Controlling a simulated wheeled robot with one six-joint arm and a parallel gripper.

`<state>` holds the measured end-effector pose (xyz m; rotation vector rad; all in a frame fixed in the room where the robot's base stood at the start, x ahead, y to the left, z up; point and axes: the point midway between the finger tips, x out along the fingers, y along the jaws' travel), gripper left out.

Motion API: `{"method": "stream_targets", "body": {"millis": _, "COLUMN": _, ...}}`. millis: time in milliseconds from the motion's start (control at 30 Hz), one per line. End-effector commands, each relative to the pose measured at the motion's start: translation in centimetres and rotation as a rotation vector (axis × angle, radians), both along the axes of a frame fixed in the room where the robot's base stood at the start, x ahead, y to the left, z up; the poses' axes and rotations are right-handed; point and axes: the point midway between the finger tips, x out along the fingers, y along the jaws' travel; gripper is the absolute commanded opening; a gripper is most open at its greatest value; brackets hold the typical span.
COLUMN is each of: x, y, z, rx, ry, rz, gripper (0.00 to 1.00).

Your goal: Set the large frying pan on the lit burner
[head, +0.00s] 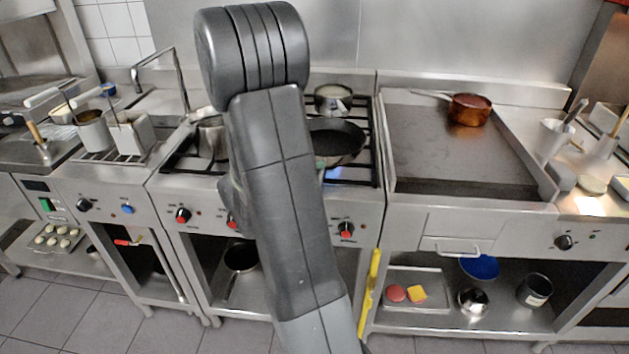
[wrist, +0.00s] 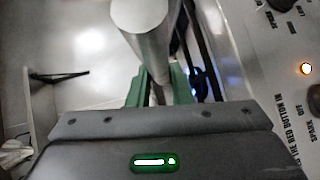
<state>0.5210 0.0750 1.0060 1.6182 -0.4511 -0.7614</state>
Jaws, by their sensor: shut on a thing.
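The large frying pan (head: 338,138) is dark and round. In the head view it is over the front right part of the stove, its left side hidden behind my arm. Blue flame of the lit burner (head: 345,173) shows below the pan's right edge. I cannot tell whether the pan touches the grate. In the wrist view my gripper (wrist: 160,92) has its green fingers shut on a grey metal handle (wrist: 142,18), which seems to be the pan's. A bluish glow shows beside the fingers.
A steel pot (head: 333,99) stands behind the pan, and another pot (head: 212,136) is at the left of the stove. A flat griddle (head: 455,150) with a copper pan (head: 469,108) is to the right. Fryer baskets (head: 130,132) stand at the left.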

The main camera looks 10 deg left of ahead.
Motion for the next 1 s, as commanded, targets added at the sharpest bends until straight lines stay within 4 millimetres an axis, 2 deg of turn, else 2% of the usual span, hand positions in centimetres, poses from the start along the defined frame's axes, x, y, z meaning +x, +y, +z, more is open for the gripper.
{"method": "stream_targets", "body": {"millis": 133, "x": 0.2, "y": -0.1, "z": -0.4, "rx": -0.002, "ry": -0.002, "rz": 0.000, "gripper": 0.00}}
{"method": "stream_targets", "body": {"millis": 433, "x": 0.2, "y": -0.1, "z": -3.1, "rx": -0.002, "ry": -0.004, "rz": 0.000, "gripper": 0.00}}
{"method": "stream_targets", "body": {"millis": 933, "x": 0.1, "y": -0.1, "z": -3.7, "rx": 0.000, "ry": -0.006, "rz": 0.000, "gripper": 0.00}}
{"method": "stream_targets", "body": {"millis": 967, "x": 0.1, "y": -0.1, "z": -3.8, "rx": 0.000, "ry": 0.000, "rz": 0.000, "gripper": 0.22}}
{"method": "stream_targets", "body": {"millis": 1000, "x": 0.1, "y": -0.1, "z": -3.7, "rx": 0.000, "ry": 0.000, "rz": 0.000, "gripper": 0.30}}
